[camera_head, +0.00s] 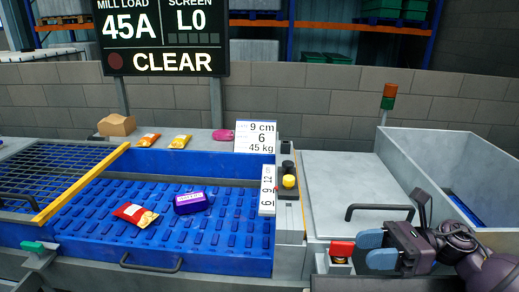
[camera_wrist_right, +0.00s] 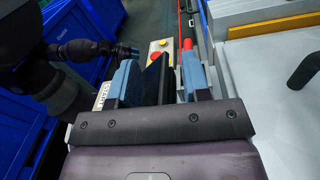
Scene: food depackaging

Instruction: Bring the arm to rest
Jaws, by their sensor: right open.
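My right gripper (camera_head: 368,249) is at the lower right of the head view, its two blue fingers apart and pointing left. It is beside a red-topped block (camera_head: 342,248) at the front edge of the machine; I cannot tell whether they touch. In the right wrist view the gripper (camera_wrist_right: 160,85) shows its blue fingers spread, with no packet held between them. My left gripper does not show in the head view.
A blue perforated tray (camera_head: 100,225) holds a red-and-yellow packet (camera_head: 135,214) and a purple pack (camera_head: 190,202). A yellow bar (camera_head: 80,183) edges the grid on the left. A grey bin (camera_head: 455,150) and a dark handle (camera_head: 378,208) are near my right arm. The sign (camera_head: 165,35) reads CLEAR.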

